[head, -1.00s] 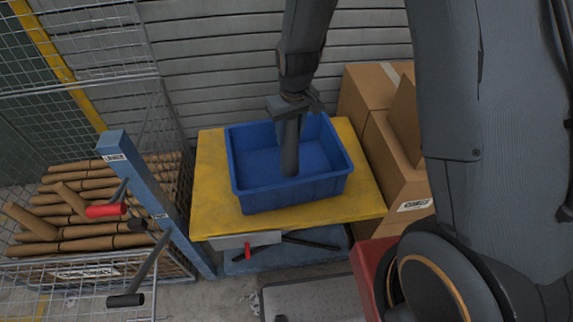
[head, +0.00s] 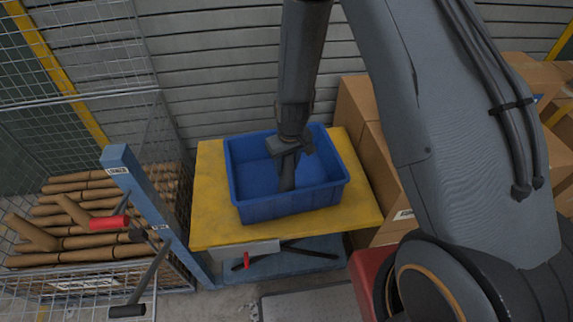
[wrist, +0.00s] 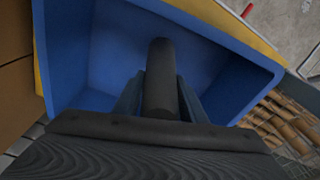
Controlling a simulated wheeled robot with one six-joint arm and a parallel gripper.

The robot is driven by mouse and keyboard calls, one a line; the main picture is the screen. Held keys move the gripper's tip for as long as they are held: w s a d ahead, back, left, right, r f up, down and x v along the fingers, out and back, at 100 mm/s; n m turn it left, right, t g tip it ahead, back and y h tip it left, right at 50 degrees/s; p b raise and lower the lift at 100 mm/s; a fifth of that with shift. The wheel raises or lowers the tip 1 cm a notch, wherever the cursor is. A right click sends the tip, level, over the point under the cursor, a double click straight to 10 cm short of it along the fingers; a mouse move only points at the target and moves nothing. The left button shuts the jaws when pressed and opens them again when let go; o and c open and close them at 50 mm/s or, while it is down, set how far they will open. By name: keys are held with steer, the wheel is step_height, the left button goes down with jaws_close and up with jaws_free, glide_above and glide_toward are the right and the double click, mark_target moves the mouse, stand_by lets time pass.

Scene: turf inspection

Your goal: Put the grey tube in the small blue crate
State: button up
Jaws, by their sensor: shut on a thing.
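The grey tube (head: 287,178) is a dark cylinder held by my gripper (head: 286,160), pointing down inside the crate's walls. It also shows in the wrist view (wrist: 160,75), between the two fingers and over the blue interior. My gripper is shut on it. The small blue crate (head: 292,205) is open-topped and stands on a yellow tabletop (head: 211,215). No other thing shows inside the crate. Whether the tube's lower end touches the crate floor, I cannot tell.
A blue post (head: 150,200) with red and black handles stands left of the table. A wire cage (head: 80,285) holds brown tubes further left. Cardboard boxes (head: 362,130) stand close on the right. A slatted wall (head: 220,70) is behind.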

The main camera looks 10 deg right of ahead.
mark_target(290, 155)
steer(key=shift+f, duration=0.1)
steer(key=o, duration=1.3)
steer(key=shift+o, duration=0.2)
steer(key=r, duration=0.3)
steer(key=r+b, duration=0.1)
steer(key=r, duration=0.3)
steer(key=s+r+b, duration=0.1)
steer(key=r, duration=0.2)
steer(key=shift+d+r, duration=0.2)
steer(key=shift+r, duration=0.2)
steer(key=shift+s+d+r+b, duration=0.1)
steer(key=shift+s+r+b, duration=0.05)
steer(key=shift+r, duration=0.25)
steer(key=shift+s+d+r+b, duration=0.1)
steer(key=shift+r+b, duration=0.05)
steer(key=shift+r, duration=0.25)
steer(key=s+d+r+m, duration=0.2)
steer(key=s+d+r, duration=0.3)
steer(key=s, duration=0.2)
steer(key=s+d+r+m, duration=0.2)
steer(key=s+d+r, duration=0.2)
steer(key=s, duration=0.3)
steer(key=shift+s+d+r, duration=0.15)
steer(key=shift+d+r, duration=0.2)
